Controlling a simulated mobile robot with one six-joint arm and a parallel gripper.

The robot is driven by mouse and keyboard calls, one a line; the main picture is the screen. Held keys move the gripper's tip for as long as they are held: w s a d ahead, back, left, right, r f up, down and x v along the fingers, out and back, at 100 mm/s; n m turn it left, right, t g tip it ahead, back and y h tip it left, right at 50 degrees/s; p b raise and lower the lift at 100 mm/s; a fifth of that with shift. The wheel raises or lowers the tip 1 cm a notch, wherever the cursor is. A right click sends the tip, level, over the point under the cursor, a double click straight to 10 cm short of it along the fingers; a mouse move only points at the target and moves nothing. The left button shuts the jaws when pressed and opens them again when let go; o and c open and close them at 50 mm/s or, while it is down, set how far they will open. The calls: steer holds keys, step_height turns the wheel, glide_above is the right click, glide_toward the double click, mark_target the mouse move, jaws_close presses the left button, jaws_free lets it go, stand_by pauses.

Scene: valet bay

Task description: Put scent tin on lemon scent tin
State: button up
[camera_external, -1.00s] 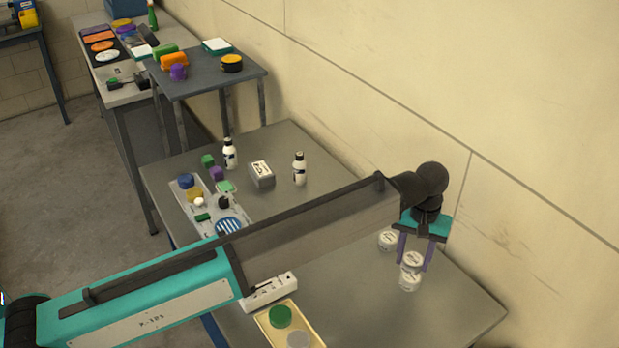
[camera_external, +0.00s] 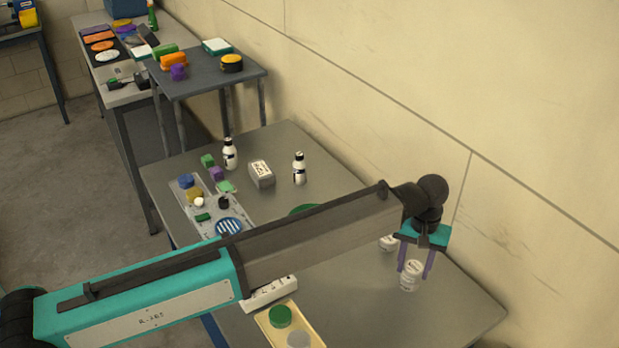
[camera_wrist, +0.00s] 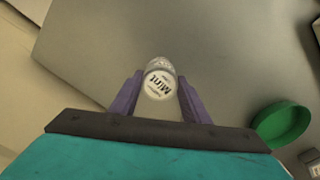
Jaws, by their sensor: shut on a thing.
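My gripper (camera_external: 415,270) is shut on a white scent tin (camera_external: 413,267). In the wrist view, the tin (camera_wrist: 158,86) sits between my purple fingers (camera_wrist: 158,96), and its lid reads "Mint". Another white tin (camera_external: 409,284) stands on the table directly under it. The held tin appears to be touching or nearly touching the lower tin's top. The lower tin's label cannot be read. In the wrist view, part of the lower tin (camera_wrist: 160,65) shows past the held one. A third white tin (camera_external: 387,243) stands behind, partly covered by my gripper.
A green round dish (camera_wrist: 283,123) lies near the tins; my arm mostly hides it externally. A cream tray (camera_external: 263,324) with round items, a white power strip (camera_external: 270,292), bottles (camera_external: 299,169) and a grey box (camera_external: 261,173) share the table. The table's right front is clear.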

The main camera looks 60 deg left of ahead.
mark_target(414, 267)
steer(key=shift+f, duration=0.2)
steer(key=o, duration=1)
steer(key=shift+o, duration=0.2)
steer(key=shift+r, duration=0.2)
step_height(414, 267, up, 12)
steer(key=b, duration=0.3)
stand_by(0.4)
